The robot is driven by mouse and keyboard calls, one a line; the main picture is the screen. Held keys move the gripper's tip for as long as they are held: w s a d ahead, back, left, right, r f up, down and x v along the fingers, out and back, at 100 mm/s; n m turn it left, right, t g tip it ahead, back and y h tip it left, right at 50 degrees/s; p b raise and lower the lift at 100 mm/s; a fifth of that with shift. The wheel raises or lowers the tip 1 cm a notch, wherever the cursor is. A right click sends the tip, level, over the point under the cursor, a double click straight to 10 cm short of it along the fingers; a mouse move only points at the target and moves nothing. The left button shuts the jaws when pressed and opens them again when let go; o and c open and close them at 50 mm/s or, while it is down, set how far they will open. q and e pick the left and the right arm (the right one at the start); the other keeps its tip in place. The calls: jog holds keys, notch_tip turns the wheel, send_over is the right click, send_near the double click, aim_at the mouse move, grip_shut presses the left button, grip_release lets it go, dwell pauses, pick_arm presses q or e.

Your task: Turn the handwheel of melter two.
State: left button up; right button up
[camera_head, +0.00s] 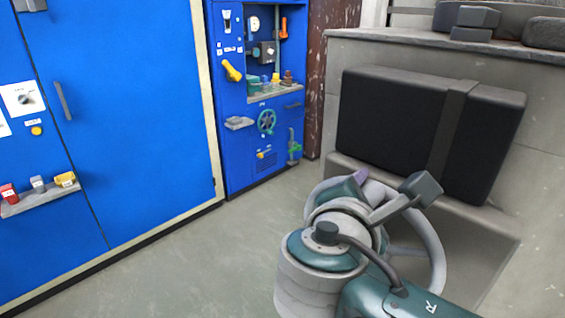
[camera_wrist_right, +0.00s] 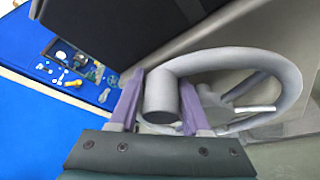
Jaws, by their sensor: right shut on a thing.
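A large grey handwheel (camera_head: 436,262) sits at the lower right of the head view, below a black panel. Much of it is hidden behind my right arm. My right gripper (camera_head: 353,184) is at the wheel's rim. The wheel's rim (camera_wrist_right: 245,57) curves away to the right there, with spokes inside. No label naming the melter is readable. My left gripper is not in view.
A grey block-like structure (camera_head: 345,100) carries a black panel (camera_head: 400,118) above the wheel. A blue cabinet (camera_head: 228,160) with a small teal wheel (camera_head: 267,121) stands at the back. A blue door (camera_head: 140,120) is on the left. The grey floor (camera_head: 200,265) between is clear.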

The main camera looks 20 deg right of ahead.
grip_shut()
jog(key=shift+f, duration=0.1)
dwell(0.8)
